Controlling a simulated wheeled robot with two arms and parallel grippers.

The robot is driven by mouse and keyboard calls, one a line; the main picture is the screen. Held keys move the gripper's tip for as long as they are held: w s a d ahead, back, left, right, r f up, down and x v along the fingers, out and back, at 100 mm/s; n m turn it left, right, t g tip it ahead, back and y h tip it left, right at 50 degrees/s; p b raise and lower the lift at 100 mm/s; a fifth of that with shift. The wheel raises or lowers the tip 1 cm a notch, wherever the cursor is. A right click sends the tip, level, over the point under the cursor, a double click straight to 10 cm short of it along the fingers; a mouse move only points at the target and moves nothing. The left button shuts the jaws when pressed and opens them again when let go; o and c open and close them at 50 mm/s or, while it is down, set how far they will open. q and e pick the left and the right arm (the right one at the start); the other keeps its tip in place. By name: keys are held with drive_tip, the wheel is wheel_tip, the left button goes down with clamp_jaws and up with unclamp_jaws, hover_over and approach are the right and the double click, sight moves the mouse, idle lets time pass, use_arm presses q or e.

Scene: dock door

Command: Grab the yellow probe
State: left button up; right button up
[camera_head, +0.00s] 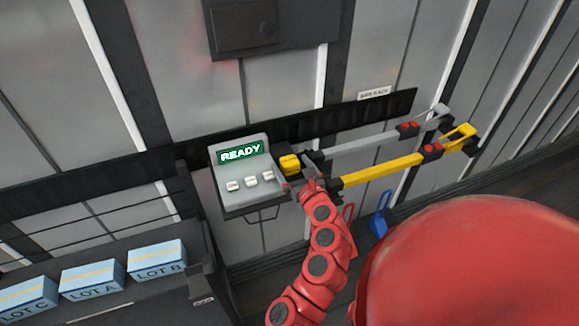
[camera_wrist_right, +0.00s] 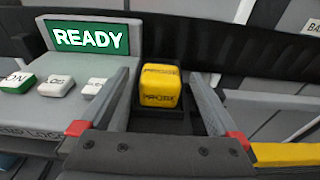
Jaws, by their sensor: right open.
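The yellow probe (camera_head: 289,164) is a small block in a dark holder at the right side of the grey console. In the right wrist view the yellow probe (camera_wrist_right: 160,86) stands upright, with dark lettering on its front. My right gripper (camera_head: 309,172) is just to the right of the probe in the head view. In the right wrist view my right gripper (camera_wrist_right: 163,85) is open, with its two grey fingers on either side of the probe's line; I cannot tell whether they touch it. My left gripper is not in view.
The console (camera_head: 243,185) shows a green READY screen (camera_head: 240,153) and several buttons. A grey bar (camera_head: 365,141) and a yellow bar (camera_head: 383,170) extend to the right on the rack. Blue LOT boxes (camera_head: 92,279) stand at lower left.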

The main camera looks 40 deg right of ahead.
drive_tip(key=shift+w+d+r, duration=0.15)
drive_tip(key=shift+w+d, duration=0.05)
drive_tip(key=shift+w, duration=0.4)
drive_tip(key=shift+w+d+f, duration=0.1)
drive_tip(key=shift+w+f, duration=0.1)
drive_tip(key=shift+w, duration=0.25)
drive_tip(key=c, duration=1.5)
clamp_jaws()
